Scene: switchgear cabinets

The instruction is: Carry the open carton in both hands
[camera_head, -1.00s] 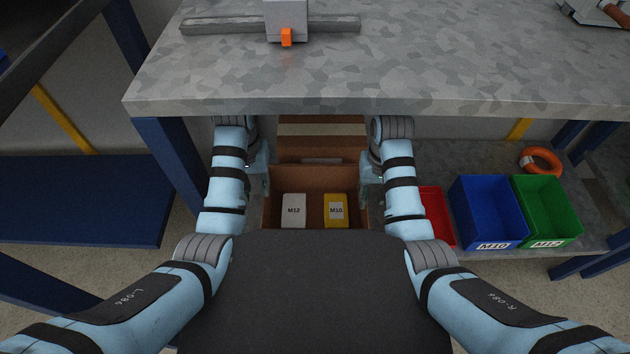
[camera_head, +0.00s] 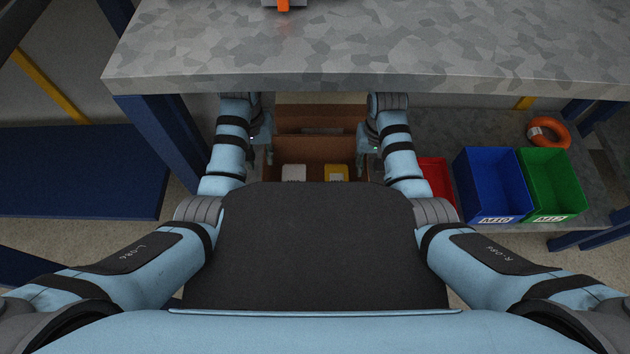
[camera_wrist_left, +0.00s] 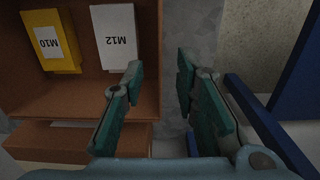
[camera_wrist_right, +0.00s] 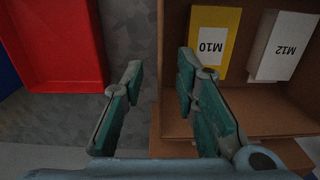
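The open brown carton (camera_head: 315,149) sits under the workbench between my two grippers. A white M12 box (camera_head: 293,173) and a yellow M10 box (camera_head: 336,173) stand inside it, partly hidden by my black front. My left gripper (camera_head: 268,158) is open at the carton's left side. In the left wrist view its fingers (camera_wrist_left: 157,88) stand apart on either side of the carton wall (camera_wrist_left: 150,100). My right gripper (camera_head: 361,158) is open at the right side. In the right wrist view its fingers (camera_wrist_right: 158,82) also straddle the wall, with gaps visible.
The workbench top (camera_head: 380,50) overhangs my forearms. A blue leg (camera_head: 160,130) stands left of my left arm. On the lower shelf (camera_head: 450,130) to the right are a red bin (camera_head: 435,183), a blue bin (camera_head: 490,188), a green bin (camera_head: 548,190) and an orange ring (camera_head: 548,132).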

